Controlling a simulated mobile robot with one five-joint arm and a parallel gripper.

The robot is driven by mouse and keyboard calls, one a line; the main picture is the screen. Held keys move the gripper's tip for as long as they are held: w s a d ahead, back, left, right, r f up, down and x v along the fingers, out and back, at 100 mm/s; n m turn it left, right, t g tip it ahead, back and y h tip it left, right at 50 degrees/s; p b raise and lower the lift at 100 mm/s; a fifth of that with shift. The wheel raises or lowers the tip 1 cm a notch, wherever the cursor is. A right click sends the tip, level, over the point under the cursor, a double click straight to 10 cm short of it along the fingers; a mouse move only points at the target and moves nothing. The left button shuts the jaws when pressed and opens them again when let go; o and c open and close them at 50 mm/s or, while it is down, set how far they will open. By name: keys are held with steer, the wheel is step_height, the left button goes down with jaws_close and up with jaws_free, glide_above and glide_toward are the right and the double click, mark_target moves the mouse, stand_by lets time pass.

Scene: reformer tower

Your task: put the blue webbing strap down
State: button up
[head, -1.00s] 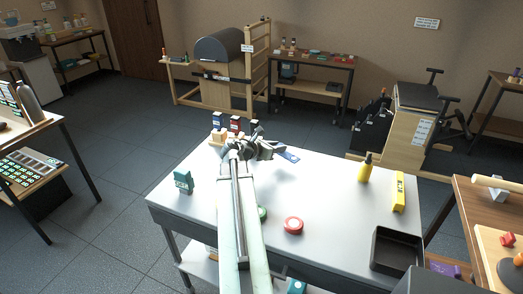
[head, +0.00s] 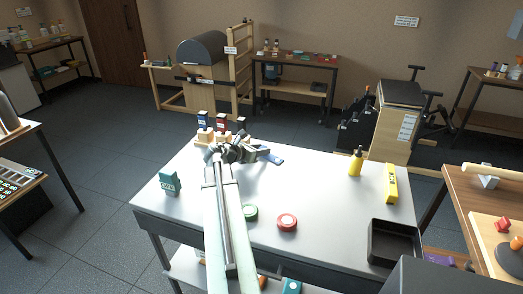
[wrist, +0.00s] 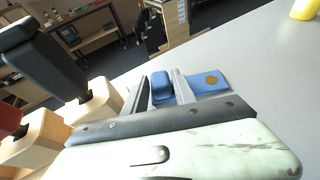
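The blue webbing strap (head: 270,157) shows at the end of my gripper, over the far part of the white table (head: 320,195). In the wrist view the strap (wrist: 208,82) has a raised blue part between the two fingers and a flat part with a round brown spot reaching out to the right. My gripper (wrist: 160,90) appears shut on the raised part; it shows from behind in the head view (head: 238,150). The strap is low over the tabletop; I cannot tell whether it touches. The fingers and hand hide part of it.
Wooden blocks with dark and red pieces (head: 204,136) stand just left of my gripper. A teal block (head: 169,182), green disc (head: 250,212), red disc (head: 287,222), yellow bottle (head: 356,161), yellow block (head: 391,183) and black tray (head: 394,243) are on the table. The middle right is clear.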

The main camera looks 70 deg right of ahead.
steer(key=shift+o, duration=0.7)
steer(key=shift+r, duration=0.1)
steer(key=shift+a+r+p, duration=0.15)
steer(key=shift+r+p, duration=0.05)
steer(key=shift+p, duration=0.1)
steer(key=p+v, duration=0.4)
steer(key=v, duration=0.6)
steer(key=shift+w+a+r, duration=0.1)
steer(key=shift+a+r, duration=0.1)
steer(key=shift+a, duration=0.15)
steer(key=shift+w+a+r, duration=0.1)
steer(key=shift+w+a, duration=0.1)
steer(key=shift+a, duration=0.2)
